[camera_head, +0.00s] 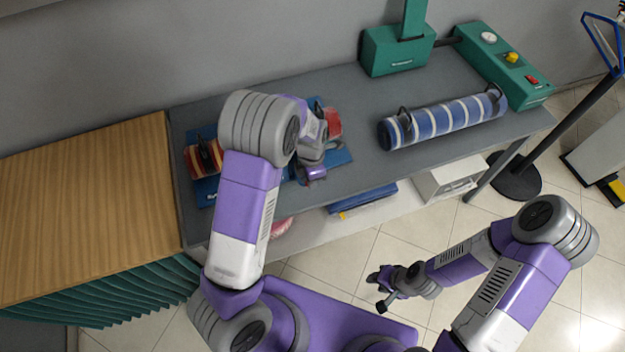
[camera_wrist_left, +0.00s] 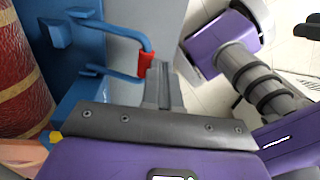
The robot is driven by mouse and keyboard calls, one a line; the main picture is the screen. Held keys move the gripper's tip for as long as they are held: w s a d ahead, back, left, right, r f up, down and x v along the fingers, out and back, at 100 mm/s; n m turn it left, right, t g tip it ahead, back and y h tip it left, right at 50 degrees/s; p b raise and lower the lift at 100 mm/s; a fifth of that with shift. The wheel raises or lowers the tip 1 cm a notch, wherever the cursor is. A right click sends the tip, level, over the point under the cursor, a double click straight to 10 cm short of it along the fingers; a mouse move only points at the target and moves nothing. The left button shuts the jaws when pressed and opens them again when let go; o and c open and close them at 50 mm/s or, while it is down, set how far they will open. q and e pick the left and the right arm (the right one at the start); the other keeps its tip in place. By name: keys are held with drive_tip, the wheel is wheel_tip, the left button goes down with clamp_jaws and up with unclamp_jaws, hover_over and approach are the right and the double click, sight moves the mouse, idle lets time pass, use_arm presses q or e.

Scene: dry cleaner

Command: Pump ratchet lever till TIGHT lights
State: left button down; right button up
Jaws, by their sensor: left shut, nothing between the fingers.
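In the head view, a blue ratchet stand (camera_head: 207,187) with a red, cream-striped roll (camera_head: 199,160) sits at the left end of the grey bench. My left gripper (camera_head: 314,174) is over its right side, and my arm hides much of the stand. In the left wrist view, the ratchet lever is a blue bent bar with a red grip (camera_wrist_left: 146,65). My shut, empty left fingers (camera_wrist_left: 166,88) are just right of the grip; I cannot tell whether they touch it. The TIGHT light is not discernible. My right gripper (camera_head: 378,291) is open and empty above the floor.
A blue striped roll (camera_head: 443,121) lies on the bench's right half. A green box with a gauge, yellow knob and red switch (camera_head: 503,66) stands beyond it. A green post base (camera_head: 397,51) is at the back. A wooden counter (camera_head: 85,208) adjoins on the left.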

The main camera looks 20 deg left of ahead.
use_arm(q)
wheel_tip(320, 180, up, 14)
drive_tip(key=p, duration=0.4)
drive_tip(key=shift+s+d+f+p, duration=0.2)
drive_tip(key=shift+s+d+p, duration=0.1)
drive_tip(key=shift+p, duration=0.1)
idle(0.3)
drive_tip(key=s+f+m+b, duration=0.1)
drive_tip(key=s+f+m, duration=0.25)
drive_tip(key=f, duration=0.25)
drive_tip(key=s+d+f+m+h, duration=0.1)
drive_tip(key=s+f+m, duration=0.1)
drive_tip(key=f+m, duration=0.3)
drive_tip(key=s+f+m+b, duration=0.1)
drive_tip(key=s+f+m, duration=0.15)
drive_tip(key=f, duration=0.45)
drive_tip(key=s+d+f+m+h+b, duration=0.1)
drive_tip(key=s+d+f+m, duration=0.2)
drive_tip(key=s+m, duration=0.2)
drive_tip(key=s+d+f+m+t+h+b, duration=0.1)
drive_tip(key=s+d+f+m, duration=0.2)
drive_tip(key=m, duration=0.4)
drive_tip(key=shift+s+d+f+h, duration=0.3)
drive_tip(key=shift+s+f, duration=0.3)
drive_tip(key=shift+s, duration=0.3)
drive_tip(key=shift+a, duration=0.1)
